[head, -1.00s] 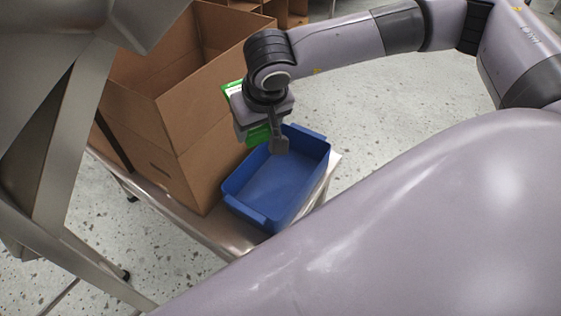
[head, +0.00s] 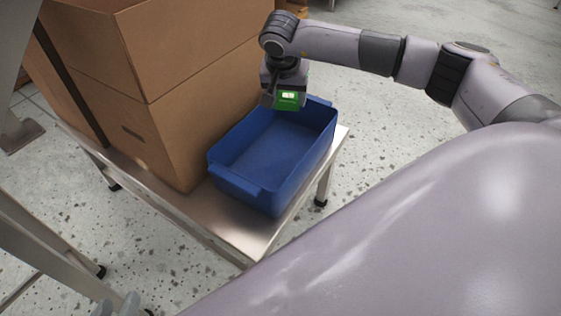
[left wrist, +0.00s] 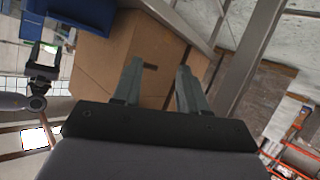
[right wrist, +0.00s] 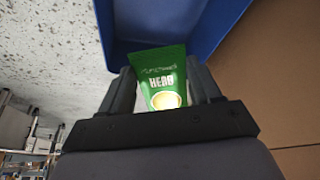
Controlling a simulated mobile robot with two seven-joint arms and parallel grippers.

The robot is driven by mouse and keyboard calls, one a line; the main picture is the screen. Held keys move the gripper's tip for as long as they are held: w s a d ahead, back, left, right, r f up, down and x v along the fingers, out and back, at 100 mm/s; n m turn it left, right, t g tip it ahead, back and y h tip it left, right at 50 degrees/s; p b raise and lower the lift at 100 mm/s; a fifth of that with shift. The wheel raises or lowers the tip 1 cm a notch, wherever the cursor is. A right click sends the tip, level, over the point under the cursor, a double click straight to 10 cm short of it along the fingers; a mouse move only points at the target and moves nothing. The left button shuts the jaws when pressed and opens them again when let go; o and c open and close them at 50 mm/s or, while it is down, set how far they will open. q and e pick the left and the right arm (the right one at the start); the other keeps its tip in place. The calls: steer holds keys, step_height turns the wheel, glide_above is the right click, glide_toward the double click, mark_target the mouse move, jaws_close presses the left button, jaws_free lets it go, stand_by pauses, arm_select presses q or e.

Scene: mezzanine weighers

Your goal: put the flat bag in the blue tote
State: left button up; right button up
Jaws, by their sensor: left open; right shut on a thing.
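The flat bag is a green packet marked "HERB" (right wrist: 158,62), gripped between the fingers of my right gripper (right wrist: 164,82) in the right wrist view. In the head view the bag (head: 289,99) hangs at the far end of the blue tote (head: 238,184), at about its rim; I cannot tell whether it is fully inside the edge. The tote is open, and the part of its floor I can see is bare. In the right wrist view the tote (right wrist: 205,30) lies beyond the bag. My left gripper (left wrist: 157,80) is open and empty; its tips show at the head view's bottom left.
The speckled floor (head: 400,95) right of the table is clear.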

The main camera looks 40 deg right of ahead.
steer(key=b, duration=0.4)
glide_above(287, 156)
steer(key=s+a, duration=0.1)
step_height(287, 156, down, 13)
steer(key=shift+a+f, duration=0.1)
arm_select(q)
steer(key=shift+w+d+f+t+h+b, duration=0.2)
steer(key=shift+d+f+t+h+b, duration=0.3)
steer(key=shift+b, duration=0.4)
arm_select(e)
steer(key=shift+f, duration=2.85)
steer(key=shift+f, duration=0.15)
steer(key=o, duration=1)
steer(key=shift+o, duration=0.2)
